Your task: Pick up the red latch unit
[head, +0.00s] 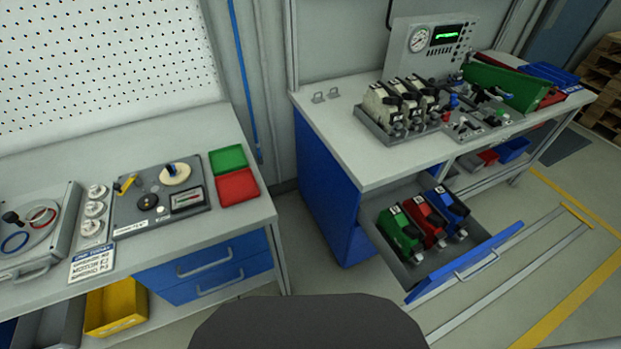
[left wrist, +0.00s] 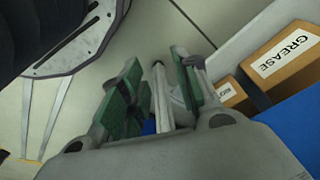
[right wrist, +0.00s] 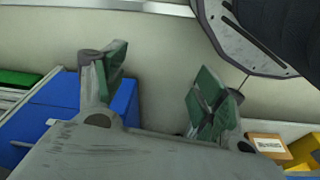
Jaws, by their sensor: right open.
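The red latch unit (head: 424,221) lies in the open drawer (head: 402,268) of the right bench in the head view. It sits between a green latch unit (head: 399,233) and a blue latch unit (head: 447,207). Neither gripper shows in the head view. My left gripper (left wrist: 155,80) shows in the left wrist view with its green pads apart; a pale post shows between them, seemingly behind. My right gripper (right wrist: 160,68) is open and empty in the right wrist view. The red unit is not seen in either wrist view.
The drawer's blue front (head: 465,262) sticks out over the floor. A rack of pale units (head: 403,105) and a gauge panel (head: 432,45) stand on the right bench (head: 335,125). The left bench holds a control panel (head: 160,195) and a red tray (head: 237,187).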

